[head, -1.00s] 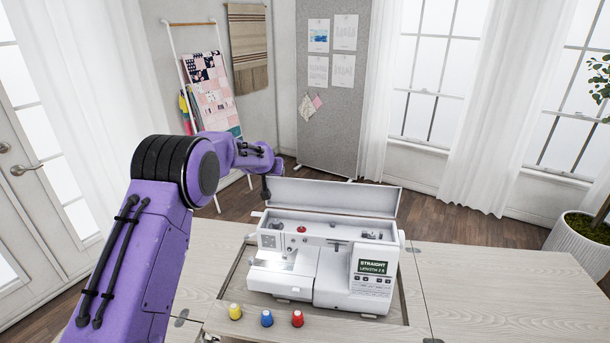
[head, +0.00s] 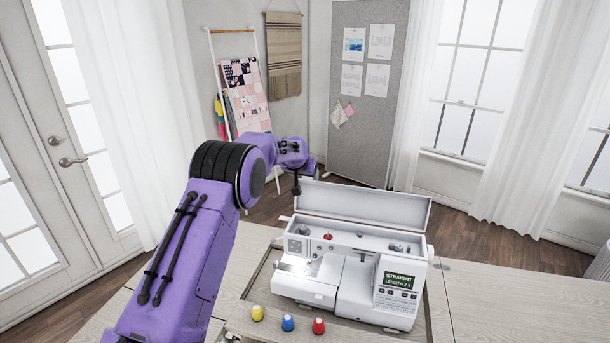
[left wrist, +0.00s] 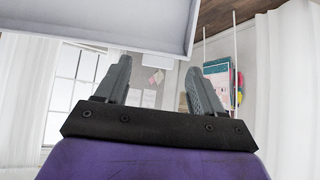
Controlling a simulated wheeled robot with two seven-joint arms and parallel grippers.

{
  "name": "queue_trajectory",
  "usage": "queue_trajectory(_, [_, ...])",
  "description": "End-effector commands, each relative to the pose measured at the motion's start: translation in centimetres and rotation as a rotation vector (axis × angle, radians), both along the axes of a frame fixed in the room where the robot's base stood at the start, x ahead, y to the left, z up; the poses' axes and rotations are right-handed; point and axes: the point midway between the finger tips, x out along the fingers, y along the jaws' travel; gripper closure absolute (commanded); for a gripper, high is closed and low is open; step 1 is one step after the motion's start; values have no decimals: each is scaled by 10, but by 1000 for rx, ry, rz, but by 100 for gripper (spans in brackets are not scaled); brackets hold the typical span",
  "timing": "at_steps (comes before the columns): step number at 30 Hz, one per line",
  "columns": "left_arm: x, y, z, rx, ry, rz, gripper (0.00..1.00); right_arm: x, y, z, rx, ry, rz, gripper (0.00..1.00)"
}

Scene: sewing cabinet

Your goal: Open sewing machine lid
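The white sewing machine (head: 345,284) sits in the recess of the cabinet table. Its lid (head: 364,206) is swung up and stands open at the back, showing the inside of the top with a red spool (head: 327,237). My left gripper (head: 297,189) is by the lid's left end, seen small and dark in the head view. In the left wrist view my left gripper (left wrist: 152,80) has its two fingers apart with nothing between them. The pale lid (left wrist: 130,22) crosses the top of that view, beyond the fingers. My right gripper is not in view.
Yellow (head: 257,312), blue (head: 288,323) and red (head: 319,326) thread spools stand on the table in front of the machine. The table (head: 490,298) is clear to the right. A ladder rack with a quilt (head: 245,95) and a grey pinboard (head: 362,130) stand behind.

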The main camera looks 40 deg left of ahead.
Motion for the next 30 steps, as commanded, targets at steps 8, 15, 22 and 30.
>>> queue_trajectory(8, [-2,-4,2,-1,0,-4,32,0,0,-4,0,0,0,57])
queue_trajectory(15, [-32,-18,33,-1,-4,-2,32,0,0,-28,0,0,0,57])
queue_trajectory(22, [-61,-32,66,0,-3,-1,32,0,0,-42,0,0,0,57])
queue_trajectory(30, [-68,-34,75,0,1,0,32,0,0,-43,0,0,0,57])
